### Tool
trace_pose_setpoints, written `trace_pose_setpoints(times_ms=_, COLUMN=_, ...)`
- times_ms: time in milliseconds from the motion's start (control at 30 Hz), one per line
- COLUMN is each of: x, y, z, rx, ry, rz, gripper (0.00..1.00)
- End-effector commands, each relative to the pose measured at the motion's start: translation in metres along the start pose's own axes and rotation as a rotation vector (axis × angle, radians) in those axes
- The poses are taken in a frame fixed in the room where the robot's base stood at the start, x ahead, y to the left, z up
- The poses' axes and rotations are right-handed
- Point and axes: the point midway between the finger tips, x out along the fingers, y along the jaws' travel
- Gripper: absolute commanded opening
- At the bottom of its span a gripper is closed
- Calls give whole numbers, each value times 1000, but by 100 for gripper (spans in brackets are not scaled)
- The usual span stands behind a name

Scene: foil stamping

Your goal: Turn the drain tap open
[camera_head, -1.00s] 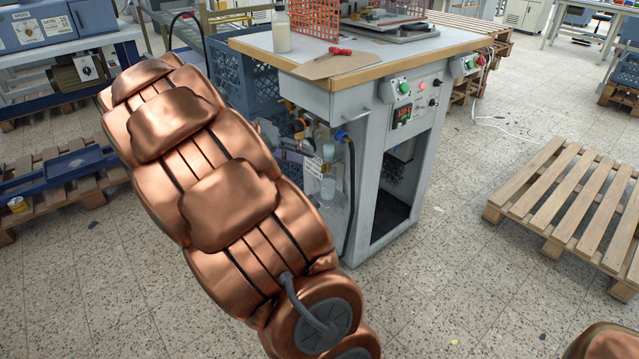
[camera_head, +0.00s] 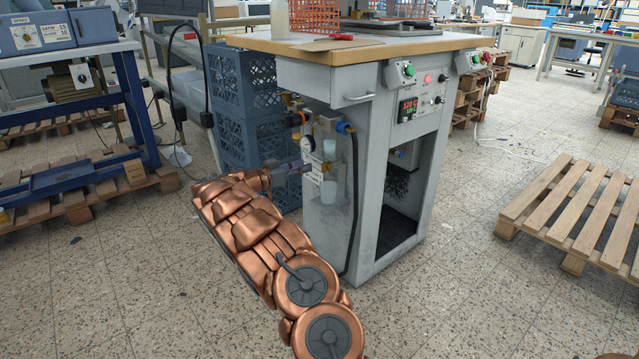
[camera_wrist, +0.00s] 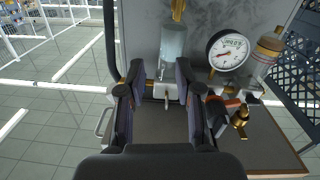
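My gripper (camera_wrist: 163,92) is open in the wrist view, its two dark fingers apart. Between them shows a pale metal fitting with a small light lever-like piece (camera_wrist: 166,100); I cannot tell whether the fingers touch it. A clear bowl (camera_wrist: 173,42) lies just beyond, with a brass fitting (camera_wrist: 178,10), possibly the drain tap, at its far end. A round white gauge (camera_wrist: 228,51) and an orange-handled brass valve (camera_wrist: 240,118) are to the right. In the head view my gripper (camera_head: 296,167) is at the cabinet's side, by the air unit (camera_head: 330,160), and small details are unclear.
The grey cabinet (camera_head: 360,200) carries a wooden-edged worktop (camera_head: 400,50) above my gripper. A dark hose (camera_head: 352,210) hangs beside the air unit. Blue crates (camera_head: 243,95) stand behind the gripper. A wooden pallet (camera_head: 575,205) lies right; floor in front is open.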

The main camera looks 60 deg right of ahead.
Motion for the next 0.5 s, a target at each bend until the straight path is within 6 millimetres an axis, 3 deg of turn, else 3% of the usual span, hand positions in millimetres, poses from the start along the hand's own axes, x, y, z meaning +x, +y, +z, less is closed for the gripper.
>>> trace_pose_setpoints(times_ms=33, x=5, y=-7, z=21, rx=24, ry=7, rz=-7, gripper=34)
trace_pose_setpoints(times_ms=100, x=8, y=-15, z=32, rx=61, ry=18, rz=-17, gripper=34)
trace_pose_setpoints(times_ms=367, x=18, y=-24, z=44, rx=122, ry=34, rz=-32, gripper=34)
trace_pose_setpoints(times_ms=500, x=34, y=-24, z=44, rx=121, ry=34, rz=-30, gripper=34)
